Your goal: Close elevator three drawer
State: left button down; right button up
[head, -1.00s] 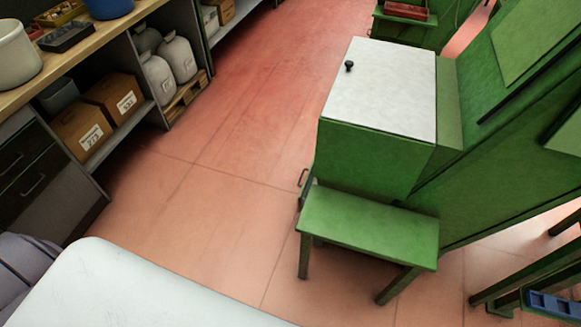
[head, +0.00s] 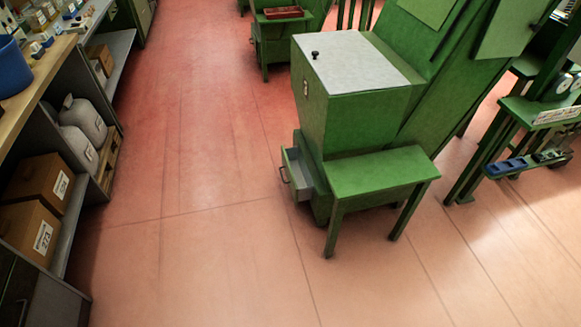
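A green elevator machine (head: 365,120) with a pale grey lid and a black knob stands right of centre. I see no number in view that I can read on the machine. Neither of my grippers is in view.
A green bench (head: 380,172) stands against the machine's near side. A workbench with shelves and boxes (head: 36,232) runs along the left. Another green machine with a red tray (head: 283,13) stands behind. The reddish floor (head: 190,150) between is clear.

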aim_at(300, 191)
jog(key=i+j+z, duration=0.25)
jog(key=i+j, duration=0.45)
jog(key=i+j+z, duration=0.25)
jog(key=i+j, duration=0.4)
jog(key=j, duration=0.2)
